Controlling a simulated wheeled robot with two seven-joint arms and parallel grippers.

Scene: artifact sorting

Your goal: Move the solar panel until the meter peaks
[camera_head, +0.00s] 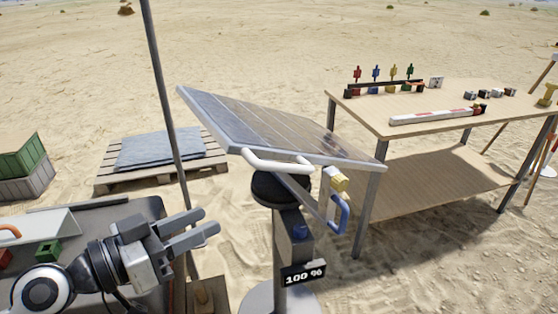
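The solar panel (270,130) is tilted on a post with a round black head (280,188) and a round grey base. A white handle bar (275,162) runs along its near edge. A blue handle (338,215) and a yellow block (337,179) are at the right of the mount. The meter (303,274) on the post reads "100 %". My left gripper (210,223) is left of the post, apart from the panel and the handles. Its two fingers are spread with nothing between them. My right gripper is not in view.
A wooden table (430,112) at the right holds colored figures, small blocks and a white-and-red bar. A thin dark pole (165,95) rises behind my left gripper. A pallet (160,175) with a grey-blue sheet and green crates (22,155) stand at the left. Open sand lies behind.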

